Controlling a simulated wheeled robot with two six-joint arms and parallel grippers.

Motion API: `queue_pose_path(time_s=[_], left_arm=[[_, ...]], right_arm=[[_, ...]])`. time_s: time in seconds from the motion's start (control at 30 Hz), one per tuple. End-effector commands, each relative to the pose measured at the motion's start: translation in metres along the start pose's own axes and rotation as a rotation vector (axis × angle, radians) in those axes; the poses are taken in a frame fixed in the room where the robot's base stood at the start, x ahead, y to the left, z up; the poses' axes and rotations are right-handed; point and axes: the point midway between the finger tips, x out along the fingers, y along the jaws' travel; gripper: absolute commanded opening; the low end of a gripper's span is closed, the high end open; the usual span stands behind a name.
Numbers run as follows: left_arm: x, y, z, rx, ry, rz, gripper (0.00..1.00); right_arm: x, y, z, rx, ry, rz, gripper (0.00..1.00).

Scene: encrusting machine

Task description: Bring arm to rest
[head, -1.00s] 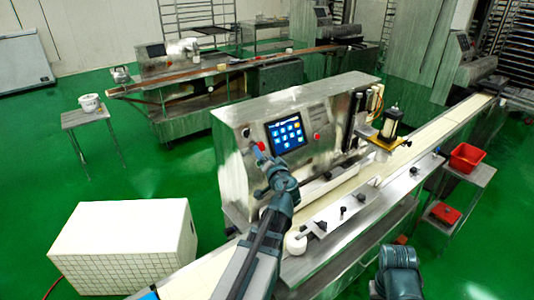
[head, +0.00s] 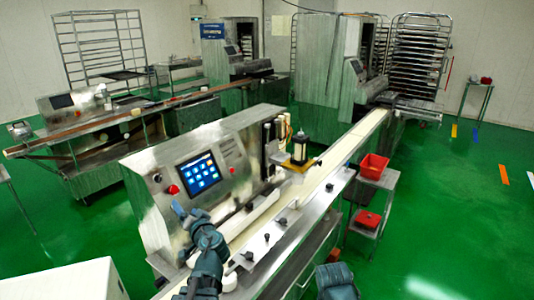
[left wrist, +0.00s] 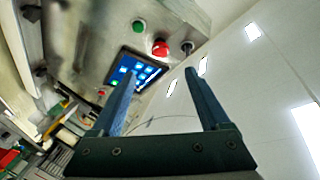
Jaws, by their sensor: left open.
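My left arm reaches up from the bottom of the head view, and its gripper (head: 179,208) is in front of the encrusting machine (head: 150,215), just below and left of its lit blue touchscreen (head: 198,174). In the left wrist view the two blue fingers (left wrist: 160,78) stand apart with nothing between them. The touchscreen (left wrist: 136,72) shows beyond them, with a red button (left wrist: 160,47) and a green button (left wrist: 139,27) nearby. Part of my right arm shows at the bottom of the head view; its gripper is not seen.
A conveyor (head: 345,150) runs from the machine towards the back right. A red bin (head: 374,167) stands on a small metal table right of it. A white box (head: 70,282) is at the lower left. Green floor (head: 455,220) is clear at the right.

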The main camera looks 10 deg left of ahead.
Motion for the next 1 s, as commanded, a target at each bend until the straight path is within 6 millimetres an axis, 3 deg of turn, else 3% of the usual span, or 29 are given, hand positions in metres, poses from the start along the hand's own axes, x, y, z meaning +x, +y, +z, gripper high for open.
queue_pose_path(time_s=[0.07,0.17,0.27,0.4,0.6,0.7,0.8,1.0], left_arm=[[-0.004,0.006,0.002,-0.007,-0.020,0.011,0.79],[-0.019,0.031,0.009,-0.026,-0.102,0.063,0.79],[-0.054,0.078,0.026,-0.032,-0.255,0.182,0.79],[-0.124,0.148,0.054,0.027,-0.480,0.416,0.79],[-0.236,0.214,0.081,0.189,-0.708,0.759,0.79],[-0.283,0.230,0.089,0.270,-0.777,0.899,0.79],[-0.316,0.238,0.094,0.332,-0.822,1.000,0.79],[-0.343,0.241,0.098,0.386,-0.855,1.083,0.79]], right_arm=[[0.000,0.000,0.000,0.000,0.000,0.000,0.00],[0.000,0.000,0.000,0.000,0.000,0.000,0.00],[0.000,0.000,0.000,0.000,0.000,0.000,0.00],[0.000,0.000,0.000,0.000,0.000,0.000,0.00],[0.000,0.000,0.000,0.000,0.000,0.000,0.00],[0.000,0.000,0.000,0.000,0.000,0.000,0.00],[0.000,0.000,0.000,0.000,0.000,0.000,0.00],[0.000,0.000,0.000,0.000,0.000,0.000,0.00]])
